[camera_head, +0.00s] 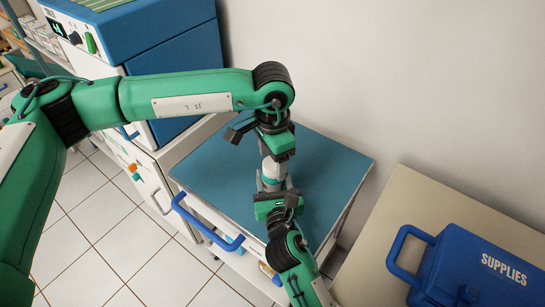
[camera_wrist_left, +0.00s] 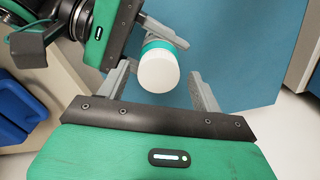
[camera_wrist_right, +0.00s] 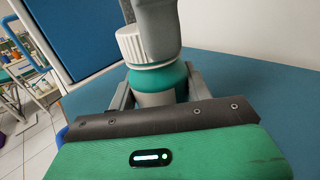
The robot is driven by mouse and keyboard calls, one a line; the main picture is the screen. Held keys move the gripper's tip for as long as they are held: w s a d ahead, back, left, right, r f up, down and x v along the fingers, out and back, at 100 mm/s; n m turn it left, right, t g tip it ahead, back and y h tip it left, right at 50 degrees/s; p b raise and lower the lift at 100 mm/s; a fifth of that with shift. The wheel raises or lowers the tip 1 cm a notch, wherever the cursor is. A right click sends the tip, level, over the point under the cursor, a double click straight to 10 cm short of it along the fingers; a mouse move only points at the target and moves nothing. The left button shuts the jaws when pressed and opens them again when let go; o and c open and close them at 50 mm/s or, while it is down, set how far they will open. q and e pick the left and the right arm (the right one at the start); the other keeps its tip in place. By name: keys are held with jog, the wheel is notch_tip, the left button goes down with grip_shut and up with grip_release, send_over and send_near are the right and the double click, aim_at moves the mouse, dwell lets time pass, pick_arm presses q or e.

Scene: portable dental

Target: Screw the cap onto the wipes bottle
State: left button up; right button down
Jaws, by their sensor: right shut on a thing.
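The wipes bottle (camera_wrist_right: 160,80) has a teal shoulder and a pale grey body. It stands upright between the fingers of my right gripper (camera_head: 271,190), which is shut on it. The white ribbed cap (camera_wrist_right: 130,44) sits on top of the bottle; whether its thread is engaged cannot be told. In the left wrist view the round white cap (camera_wrist_left: 158,72) lies between the fingers of my left gripper (camera_head: 274,158), with a gap on each side. My left gripper is open and points down from above. One of its fingers hides part of the cap in the right wrist view.
The bottle is over a blue-topped cart (camera_head: 325,170) with a blue handle (camera_head: 205,222). A blue and white cabinet (camera_head: 170,45) stands behind to the left. A blue supplies case (camera_head: 480,265) is on a beige surface at the right. The cart top's right part is clear.

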pick_arm(q)
jog(key=shift+r, duration=2.25)
jog(key=shift+c, duration=0.4)
